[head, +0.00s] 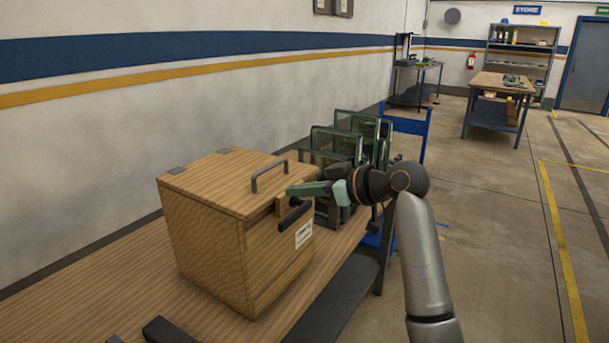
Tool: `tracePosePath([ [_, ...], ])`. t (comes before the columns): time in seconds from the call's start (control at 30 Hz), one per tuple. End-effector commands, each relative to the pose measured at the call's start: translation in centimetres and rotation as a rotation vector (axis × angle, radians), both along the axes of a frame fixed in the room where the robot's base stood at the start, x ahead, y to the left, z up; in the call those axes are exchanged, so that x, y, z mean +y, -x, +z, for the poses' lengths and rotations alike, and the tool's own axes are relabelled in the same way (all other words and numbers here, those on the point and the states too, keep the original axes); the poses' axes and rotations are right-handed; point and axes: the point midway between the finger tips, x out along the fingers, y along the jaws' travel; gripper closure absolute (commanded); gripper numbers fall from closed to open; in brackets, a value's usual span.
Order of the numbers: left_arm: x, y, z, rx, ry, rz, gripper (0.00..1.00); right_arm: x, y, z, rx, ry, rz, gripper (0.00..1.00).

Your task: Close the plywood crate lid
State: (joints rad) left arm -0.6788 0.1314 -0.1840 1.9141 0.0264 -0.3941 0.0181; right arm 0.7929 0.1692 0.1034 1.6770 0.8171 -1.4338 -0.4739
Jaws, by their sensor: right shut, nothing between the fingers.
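The plywood crate (208,241) stands on the wooden bench. Its lid (222,177) lies down over the top, looking flat, with no clear gap at the visible edges. A dark bar handle (268,176) is on the lid and two grey hinges sit at its far left edge. My right gripper (291,190) is shut and empty at the lid's right front edge, close above a small wooden block and a black front handle (294,214). I cannot tell whether the fingertips touch the lid. The gripper partly hides that edge. My left gripper is not in view.
Several green-framed panels (340,141) stand in a rack behind my right gripper. Dark bar-like pieces (168,330) show at the bottom edge. The bench top (110,287) is bare left of the crate. The wall runs behind; open floor lies to the right.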

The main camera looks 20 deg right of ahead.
Motion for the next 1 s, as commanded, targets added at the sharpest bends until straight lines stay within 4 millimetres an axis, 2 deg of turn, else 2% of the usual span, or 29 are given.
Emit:
tracePosePath([
  [0.47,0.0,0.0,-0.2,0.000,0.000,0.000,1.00,-0.1,0.1,-0.7,-0.002,-0.002,0.000,1.00],
  [0.8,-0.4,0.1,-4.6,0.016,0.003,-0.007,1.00,-0.3,0.3,-4.8,-0.069,-0.053,0.000,1.00],
  [1.0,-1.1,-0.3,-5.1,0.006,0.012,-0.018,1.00,-0.3,0.4,-5.8,-0.099,-0.076,-0.001,1.00],
])
